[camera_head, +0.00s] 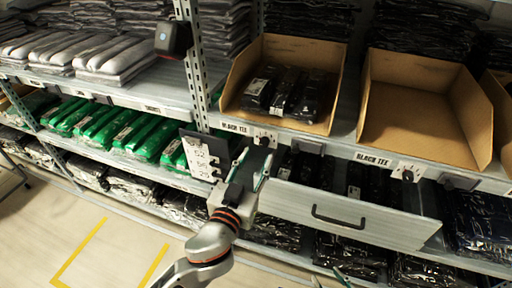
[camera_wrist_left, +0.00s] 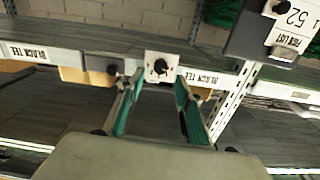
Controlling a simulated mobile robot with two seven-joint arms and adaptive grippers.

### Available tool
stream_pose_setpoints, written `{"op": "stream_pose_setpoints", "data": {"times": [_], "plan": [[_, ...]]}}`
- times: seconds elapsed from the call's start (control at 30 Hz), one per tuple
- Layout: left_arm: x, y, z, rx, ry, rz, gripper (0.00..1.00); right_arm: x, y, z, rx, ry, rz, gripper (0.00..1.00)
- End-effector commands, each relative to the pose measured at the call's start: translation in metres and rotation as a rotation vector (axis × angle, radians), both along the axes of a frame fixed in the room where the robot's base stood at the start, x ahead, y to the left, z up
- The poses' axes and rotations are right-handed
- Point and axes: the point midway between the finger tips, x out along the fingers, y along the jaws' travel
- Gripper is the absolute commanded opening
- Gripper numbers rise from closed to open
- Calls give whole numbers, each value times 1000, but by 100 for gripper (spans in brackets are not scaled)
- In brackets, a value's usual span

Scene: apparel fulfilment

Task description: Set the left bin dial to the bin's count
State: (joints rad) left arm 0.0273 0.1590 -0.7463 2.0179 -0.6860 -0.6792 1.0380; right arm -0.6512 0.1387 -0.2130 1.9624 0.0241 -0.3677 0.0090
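The left bin (camera_head: 232,95) is an open cardboard box on the shelf, with what look like three black packages (camera_head: 285,92) inside. Its dial (camera_head: 265,137), a dark knob on a white plate, is on the shelf edge below, beside a BLACK TEE label. My left gripper (camera_head: 252,166) is open and empty just below this dial. In the left wrist view the dial (camera_wrist_left: 160,67) shows beyond and between the open fingertips (camera_wrist_left: 157,84), apart from them. Its setting is too small to read. My right gripper (camera_head: 329,277) shows only fingertips at the bottom edge, spread apart.
An empty cardboard bin (camera_head: 425,100) with its own dial (camera_head: 407,172) is to the right. A grey drawer front with a handle (camera_head: 340,217) juts out below the dials. A dark panel with a white numbered card (camera_head: 200,155) stands left of my left gripper.

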Motion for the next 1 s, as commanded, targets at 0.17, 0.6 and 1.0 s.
{"op": "stream_pose_setpoints", "data": {"times": [0.17, 0.6, 1.0], "plan": [[27, -8, 2, 1, -3, 1, 35, 0, 0, 3, 0, -1, -1, 40], [51, -16, 0, 0, 2, 1, 35, 2, -1, 5, -1, -4, -1, 40], [50, -16, 0, 0, 1, 1, 0, 2, -1, 5, -1, -5, -1, 40]]}}
